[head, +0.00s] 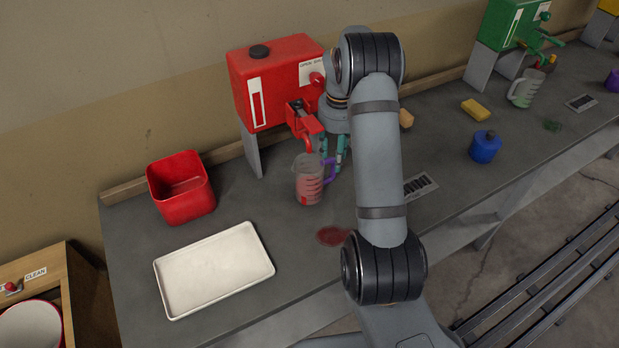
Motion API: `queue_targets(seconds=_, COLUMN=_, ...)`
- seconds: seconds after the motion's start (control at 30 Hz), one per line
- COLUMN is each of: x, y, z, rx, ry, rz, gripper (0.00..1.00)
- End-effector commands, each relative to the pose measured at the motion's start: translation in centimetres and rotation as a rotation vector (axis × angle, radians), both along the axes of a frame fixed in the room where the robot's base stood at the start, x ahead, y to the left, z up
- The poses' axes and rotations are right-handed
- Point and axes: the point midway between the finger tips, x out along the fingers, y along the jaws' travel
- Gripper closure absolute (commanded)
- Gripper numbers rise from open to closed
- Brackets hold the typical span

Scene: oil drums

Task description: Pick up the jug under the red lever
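The clear jug (308,184) with red markings and a purple handle (330,171) stands upright on the grey bench. It is below the red lever and spout (305,122) of the red drum (277,82). Some red shows low in the jug. My gripper (334,164) points down at the jug's handle side, its teal fingers close to the handle. Part of the gripper is hidden behind my arm. I cannot tell whether the fingers touch the handle or are closed on it.
A red bin (181,188) and a white tray (214,270) are at left. A red puddle (333,236) lies in front of the jug. A blue container (485,147), yellow sponge (475,110), second jug (526,88) and green drum (511,24) are at right.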

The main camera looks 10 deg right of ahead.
Motion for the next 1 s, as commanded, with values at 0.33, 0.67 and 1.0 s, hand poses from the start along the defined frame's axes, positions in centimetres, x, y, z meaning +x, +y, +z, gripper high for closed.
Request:
queue_targets(seconds=0.33, x=-1.2, y=0.2, z=-4.3, rx=0.0, ry=0.005, rz=-0.001, gripper=0.65)
queue_targets(seconds=0.67, x=-0.9, y=0.3, z=-4.9, rx=0.001, ry=0.001, rz=0.001, gripper=0.67)
queue_targets(seconds=1.0, x=-0.9, y=0.3, z=-4.9, rx=0.001, ry=0.001, rz=0.001, gripper=0.87)
